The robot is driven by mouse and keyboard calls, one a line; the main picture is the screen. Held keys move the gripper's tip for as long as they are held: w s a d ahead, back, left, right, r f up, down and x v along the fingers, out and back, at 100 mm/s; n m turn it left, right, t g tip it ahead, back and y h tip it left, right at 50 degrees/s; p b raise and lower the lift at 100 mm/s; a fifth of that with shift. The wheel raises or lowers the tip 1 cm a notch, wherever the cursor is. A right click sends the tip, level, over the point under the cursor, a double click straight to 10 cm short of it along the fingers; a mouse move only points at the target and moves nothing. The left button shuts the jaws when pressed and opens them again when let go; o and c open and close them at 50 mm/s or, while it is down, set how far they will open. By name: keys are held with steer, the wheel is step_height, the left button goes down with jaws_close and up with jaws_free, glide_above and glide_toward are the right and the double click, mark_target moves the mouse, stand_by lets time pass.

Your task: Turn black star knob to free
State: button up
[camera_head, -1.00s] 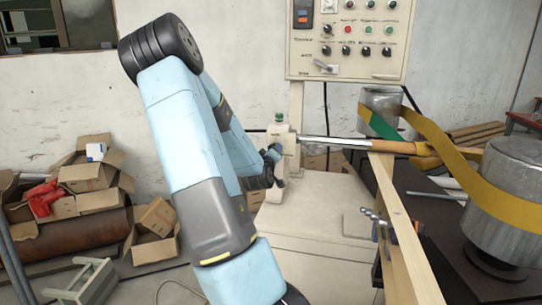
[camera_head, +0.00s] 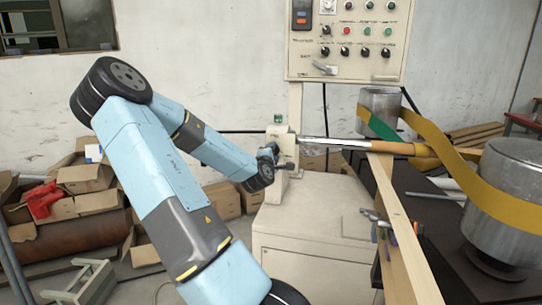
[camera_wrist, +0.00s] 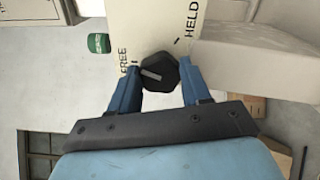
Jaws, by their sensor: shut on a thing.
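The black star knob (camera_wrist: 158,73) sits on the cream housing (camera_wrist: 158,25) between the blue fingers of my gripper (camera_wrist: 160,77) in the wrist view. My gripper is shut on it, one finger on each side. A grey pointer line on the knob points to the upper left, towards the FREE label (camera_wrist: 123,60) and its tick. The HELD label (camera_wrist: 191,20) is at the upper right, away from the pointer. In the head view my gripper (camera_head: 273,152) reaches the housing (camera_head: 283,148) from the left; the knob cannot be made out there.
A green button (camera_wrist: 98,43) is beside the housing. A control panel (camera_head: 346,40) hangs above. Cardboard boxes (camera_head: 88,177) and a small stool (camera_head: 82,282) stand at the left.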

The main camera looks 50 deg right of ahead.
steer(key=n, duration=0.3)
steer(key=shift+s+f+n, duration=0.1)
steer(key=shift+f+n, duration=0.05)
steer(key=shift+n, duration=0.35)
steer(key=o, duration=1.1)
steer(key=shift+c, duration=0.2)
